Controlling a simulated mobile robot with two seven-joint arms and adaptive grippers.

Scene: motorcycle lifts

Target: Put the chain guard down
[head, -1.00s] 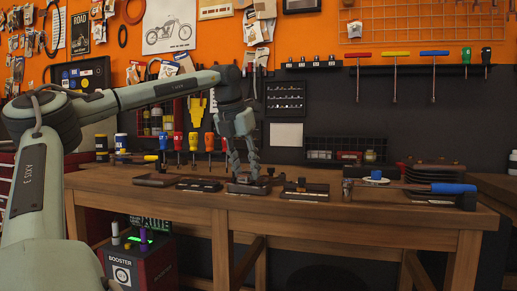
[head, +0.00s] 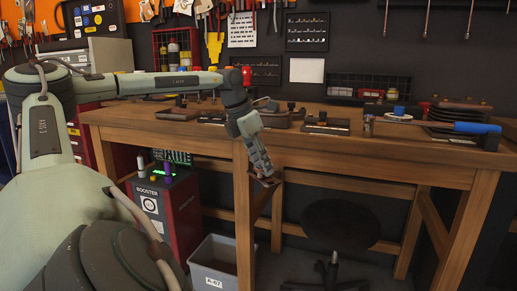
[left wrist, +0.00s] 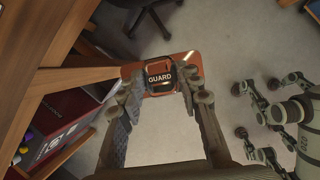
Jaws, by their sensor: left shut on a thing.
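The chain guard (left wrist: 160,79) is a small orange-brown plate with a dark raised middle lettered GUARD. In the left wrist view it lies between the fingertips of my left gripper (left wrist: 160,68), over the floor. In the head view my left gripper (head: 262,168) points down in front of the workbench's front edge, shut on the guard (head: 268,181), which shows small and dark below the fingers. The guard looks tilted there.
The wooden workbench (head: 300,150) carries several dark trays, a blue-handled tool (head: 477,127) and a stack of dark plates. Below are a red booster box (head: 165,205), a grey bin (head: 215,262) and a black stool (head: 340,224). Some floor in front is clear.

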